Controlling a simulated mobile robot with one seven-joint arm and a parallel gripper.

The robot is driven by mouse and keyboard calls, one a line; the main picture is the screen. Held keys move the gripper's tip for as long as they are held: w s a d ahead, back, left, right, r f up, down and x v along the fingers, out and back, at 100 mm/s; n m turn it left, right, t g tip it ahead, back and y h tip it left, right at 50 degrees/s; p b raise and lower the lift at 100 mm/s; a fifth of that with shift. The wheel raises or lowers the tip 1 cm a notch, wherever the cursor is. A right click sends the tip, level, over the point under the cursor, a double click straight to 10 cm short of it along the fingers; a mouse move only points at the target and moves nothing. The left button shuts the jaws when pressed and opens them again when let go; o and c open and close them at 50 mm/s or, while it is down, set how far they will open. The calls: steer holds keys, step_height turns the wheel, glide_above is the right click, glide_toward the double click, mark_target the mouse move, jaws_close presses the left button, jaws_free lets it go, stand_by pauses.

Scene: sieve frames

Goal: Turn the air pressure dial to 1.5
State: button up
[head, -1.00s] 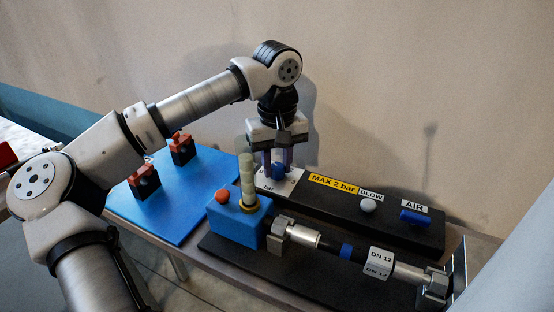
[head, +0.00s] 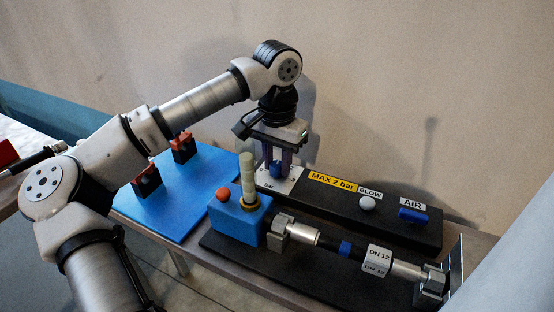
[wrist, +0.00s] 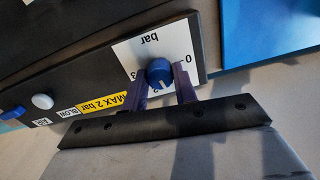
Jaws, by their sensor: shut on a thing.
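The air pressure dial is a blue knob (wrist: 159,72) on a white scale plate (wrist: 180,42) marked "bar". In the wrist view its white pointer line faces the gripper side of the plate, near a partly hidden "2"; "0" and "3" show to either side. I cannot read the exact setting. My gripper (wrist: 161,82) has its two purple fingers on either side of the knob, shut on it. In the head view the gripper (head: 277,167) comes down from above over the knob (head: 276,169), partly hiding it.
The dark panel (head: 330,204) also carries a yellow "MAX 2 bar" label (head: 332,182), a white BLOW knob (head: 367,204) and a blue AIR handle (head: 412,215). A blue block (head: 235,222) with an upright pale rod (head: 247,178) stands close in front of the dial.

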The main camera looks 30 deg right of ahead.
mark_target(278, 164)
steer(key=shift+m, duration=0.8)
steer(key=shift+r, duration=0.1)
steer(key=o, duration=1)
step_height(278, 164, up, 14)
steer(key=shift+f, duration=0.15)
